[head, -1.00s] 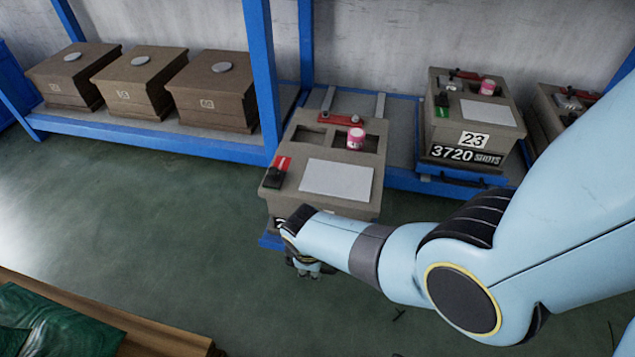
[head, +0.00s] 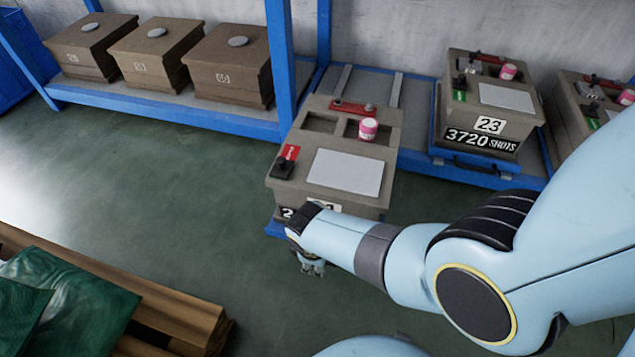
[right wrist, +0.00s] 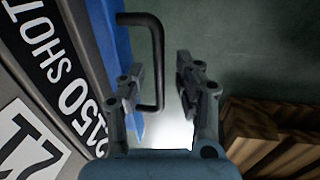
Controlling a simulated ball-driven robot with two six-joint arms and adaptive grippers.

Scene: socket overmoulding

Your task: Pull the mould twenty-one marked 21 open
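Mould 21 (head: 295,185) is a tan block with a pale plate, a red-tagged lever and a pink pot on top. It stands forward of the rack, with bare rails behind it. My forearm partly hides its front label. In the right wrist view its labels (right wrist: 35,140) show sideways at the left, beside a black bar handle (right wrist: 157,60) on a blue edge. My right gripper (right wrist: 160,80) is open, its fingers on either side of the handle with a visible gap at the right finger. In the head view this gripper (head: 312,266) is low at the mould's front. My left gripper is out of view.
Mould 23 (head: 490,105) sits on the blue rack to the right, another mould beyond it. Several brown boxes (head: 230,70) stand on the left shelf. A wooden crate (head: 190,318) with green cloth is at the lower left. Green floor between is clear.

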